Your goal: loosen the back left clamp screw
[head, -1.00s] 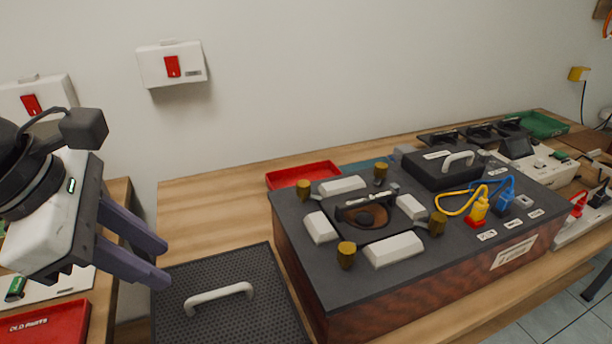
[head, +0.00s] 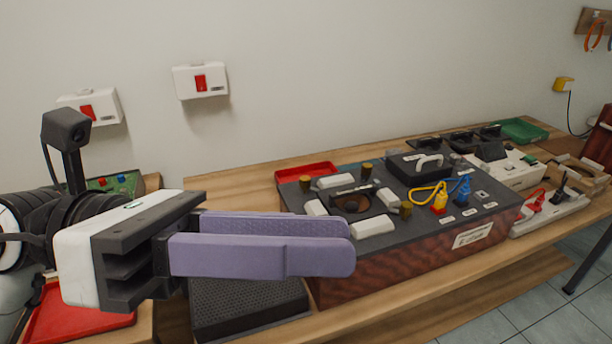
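The brass back left clamp screw (head: 305,183) stands upright at the rear left of the speaker box's dark top (head: 290,198), near a white block. Two more brass screws show, at the back right (head: 367,169) and front right (head: 405,210). The front left one is hidden behind my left gripper's fingers. My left gripper (head: 348,243) points right, its purple fingers apart with nothing between them. In the picture it overlaps the box's front left; it is nearer to me than the screw and not touching it. My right gripper is not in view.
A red tray (head: 306,171) lies behind the box. A dark perforated grille panel (head: 245,305) lies left of it, below my fingers. Yellow (head: 440,202) and blue (head: 462,189) plugs with cables stand on the box's right. A white wall box (head: 200,80) hangs above.

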